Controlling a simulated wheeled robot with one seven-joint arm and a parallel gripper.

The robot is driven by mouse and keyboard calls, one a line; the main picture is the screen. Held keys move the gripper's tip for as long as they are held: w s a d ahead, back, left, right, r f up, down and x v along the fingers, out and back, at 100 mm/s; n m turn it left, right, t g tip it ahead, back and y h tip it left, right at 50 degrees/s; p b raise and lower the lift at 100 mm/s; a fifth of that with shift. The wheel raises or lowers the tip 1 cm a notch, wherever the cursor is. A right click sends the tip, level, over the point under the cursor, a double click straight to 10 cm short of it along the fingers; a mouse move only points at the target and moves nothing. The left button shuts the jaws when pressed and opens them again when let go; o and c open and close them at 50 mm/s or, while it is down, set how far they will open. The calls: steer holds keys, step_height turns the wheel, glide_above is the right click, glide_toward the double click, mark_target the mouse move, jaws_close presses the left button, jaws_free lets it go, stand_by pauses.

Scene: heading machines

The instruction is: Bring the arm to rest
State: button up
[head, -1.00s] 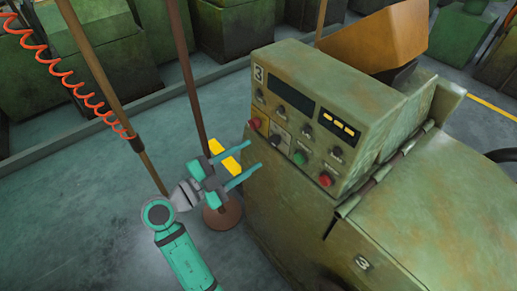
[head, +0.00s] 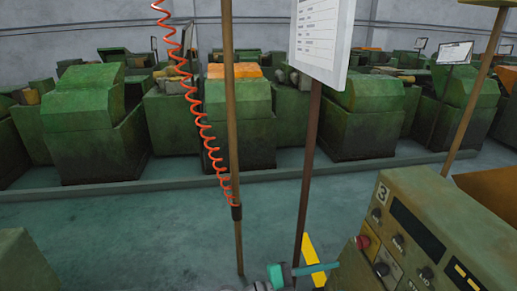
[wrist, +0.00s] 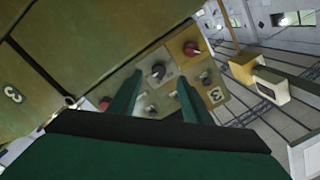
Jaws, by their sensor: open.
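My gripper shows in the wrist view (wrist: 157,88) as two teal fingers spread apart with nothing held between them. Beyond them is the control panel (wrist: 172,92) of machine 3, with dark knobs and red buttons; I cannot tell whether the fingertips touch it. In the head view only a teal finger and a little of the gripper body show at the bottom edge, left of the same control panel (head: 412,250). The rest of my arm is below the picture.
A brown pole (head: 231,120) with a coiled red hose (head: 200,120) and a dark pole (head: 306,170) bearing a white board (head: 322,40) stand close beyond the gripper. A yellow strip (head: 313,252) is beside the finger. Green machines (head: 92,125) line the back. Grey floor lies open at left.

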steer(key=s+a+f+n+t+y, duration=0.1)
steer(key=a+f+n+t+y, duration=0.3)
steer(key=f+n, duration=0.5)
steer(key=s+a+f+n+t+y, duration=0.1)
steer(key=a+f+n+t+y, duration=0.1)
steer(key=f+n+t+y, duration=0.45)
steer(key=s+a+f+n+y, duration=0.1)
steer(key=s+a+f+n, duration=0.4)
steer(key=f, duration=0.4)
steer(key=s+a+r+n+y, duration=0.1)
steer(key=s+a+r+y, duration=0.1)
steer(key=s, duration=0.5)
steer(key=s+a+r+n+t+y, duration=0.1)
steer(key=s+a+r+n+y, duration=0.1)
steer(key=s+a, duration=0.2)
steer(key=s+a+r+n+t+y, duration=0.1)
steer(key=s+a+r+y, duration=0.1)
steer(key=s, duration=0.8)
steer(key=shift+s+a+r, duration=0.4)
steer(key=shift+a+r, duration=0.05)
steer(key=shift+a, duration=0.45)
steer(key=c, duration=0.3)
